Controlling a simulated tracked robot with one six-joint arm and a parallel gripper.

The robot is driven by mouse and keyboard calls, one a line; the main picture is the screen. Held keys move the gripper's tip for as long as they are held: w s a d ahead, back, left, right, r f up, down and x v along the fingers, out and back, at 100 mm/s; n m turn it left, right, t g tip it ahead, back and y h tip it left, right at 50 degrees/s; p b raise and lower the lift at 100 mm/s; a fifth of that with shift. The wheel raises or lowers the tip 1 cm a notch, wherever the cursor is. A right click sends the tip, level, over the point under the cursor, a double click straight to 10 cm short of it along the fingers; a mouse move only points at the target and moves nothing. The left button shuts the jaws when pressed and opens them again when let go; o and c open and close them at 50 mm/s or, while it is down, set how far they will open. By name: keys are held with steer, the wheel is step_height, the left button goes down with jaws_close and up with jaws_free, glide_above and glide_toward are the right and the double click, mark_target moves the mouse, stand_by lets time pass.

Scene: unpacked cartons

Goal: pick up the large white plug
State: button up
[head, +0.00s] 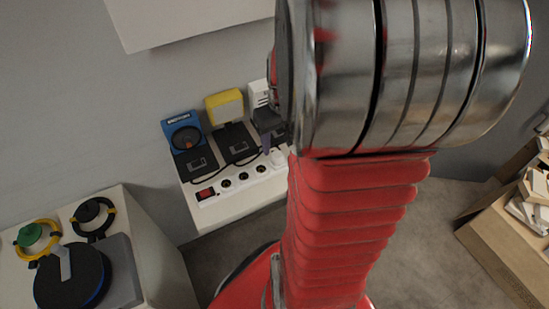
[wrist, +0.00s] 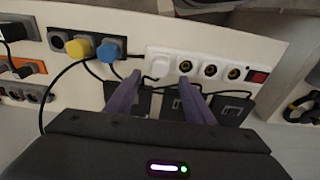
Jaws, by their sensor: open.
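A white plug (wrist: 160,67) sits in the left end of a white power strip (wrist: 197,56) in the wrist view. In the head view the plug (head: 277,157) is at the strip's right end, close to my arm, partly hidden. My gripper (wrist: 159,77) is open, with its two purple fingers pointing at the strip. The fingertips lie on either side of the plug in the picture, with nothing held; I cannot tell whether they touch it. In the head view one purple finger (head: 267,144) shows just left of the plug.
Sockets and a red switch (head: 205,193) fill the rest of the strip. Black boxes (head: 195,162) with cables lie behind it. A blue device (head: 182,131), a yellow one (head: 224,106) and a white one (head: 259,93) stand against the wall. Yellow and blue plugs (wrist: 110,47) are nearby.

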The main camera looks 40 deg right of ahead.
mark_target(277, 154)
step_height(277, 154, down, 5)
steer(key=shift+w+d+r, duration=0.1)
steer(key=shift+w, duration=0.05)
steer(key=shift+c, duration=0.5)
jaws_close()
stand_by(0.5)
